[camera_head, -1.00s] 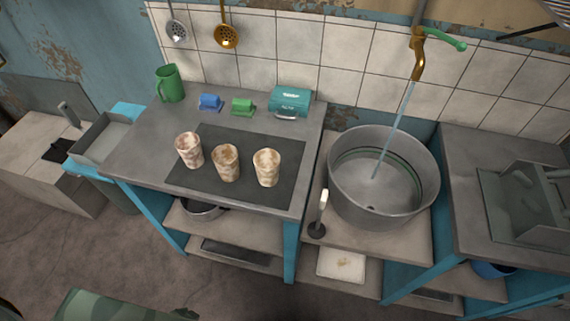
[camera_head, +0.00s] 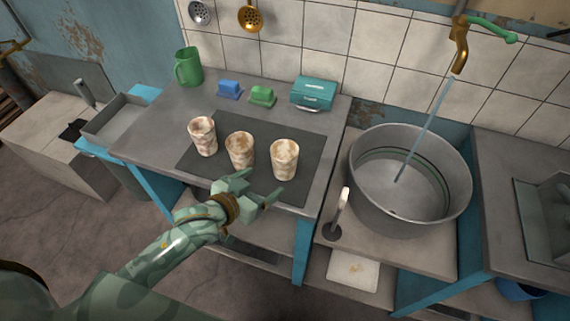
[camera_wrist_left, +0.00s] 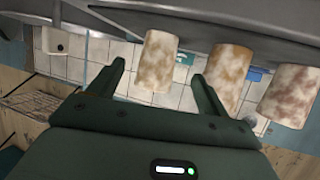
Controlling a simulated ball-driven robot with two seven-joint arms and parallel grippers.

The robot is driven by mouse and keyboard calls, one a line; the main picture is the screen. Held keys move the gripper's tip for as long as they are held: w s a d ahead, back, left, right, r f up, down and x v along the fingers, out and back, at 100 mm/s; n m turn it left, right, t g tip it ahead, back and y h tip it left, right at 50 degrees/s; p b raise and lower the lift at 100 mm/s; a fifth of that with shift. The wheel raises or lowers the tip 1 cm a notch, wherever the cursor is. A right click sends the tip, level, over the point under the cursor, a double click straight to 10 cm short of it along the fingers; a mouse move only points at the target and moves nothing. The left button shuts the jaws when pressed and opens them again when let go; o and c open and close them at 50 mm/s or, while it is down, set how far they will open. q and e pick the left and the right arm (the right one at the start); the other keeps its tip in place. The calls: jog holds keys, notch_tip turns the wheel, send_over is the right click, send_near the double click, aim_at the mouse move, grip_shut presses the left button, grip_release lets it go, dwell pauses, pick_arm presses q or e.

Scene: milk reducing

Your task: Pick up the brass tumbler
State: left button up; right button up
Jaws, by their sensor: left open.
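Three mottled tumblers stand upright in a row on a dark mat on the table. The middle one (camera_head: 240,150) looks the most brassy brown; I take it as the brass tumbler. The left one (camera_head: 202,136) is pinkish cream, the right one (camera_head: 284,159) cream and tan. My left gripper (camera_head: 262,183) is open and empty at the table's front edge, in front of the middle and right tumblers. In the left wrist view, which is upside down, the right tumbler (camera_wrist_left: 160,62) appears between the fingers, and the brass tumbler (camera_wrist_left: 230,72) lies beside one fingertip. My right gripper is out of view.
A green mug (camera_head: 188,68), a blue block (camera_head: 229,90), a green block (camera_head: 262,97) and a teal box (camera_head: 313,93) stand behind the tumblers. A large metal tub (camera_head: 410,185) under running water stands to the right. The mat (camera_head: 318,185) is otherwise clear.

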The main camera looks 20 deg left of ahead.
aim_at(278, 173)
pick_arm(q)
jog(key=b+x, duration=0.1)
jog(key=x, duration=0.4)
jog(key=shift+w+d+f, duration=0.1)
jog(key=shift+w+f, duration=0.15)
jog(key=shift+w, duration=0.05)
jog(key=b+x, duration=0.3)
jog(key=x, duration=0.1)
jog(key=shift+w+d+f, duration=0.1)
jog(key=shift+w+f, duration=0.15)
jog(key=shift+f, duration=0.05)
jog(key=shift+w+d, duration=0.15)
jog(key=shift+w, duration=0.15)
jog(key=shift+r, duration=0.1)
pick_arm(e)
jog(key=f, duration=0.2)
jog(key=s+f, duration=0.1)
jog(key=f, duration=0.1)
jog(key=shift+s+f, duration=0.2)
pick_arm(q)
jog(key=c, duration=1.1)
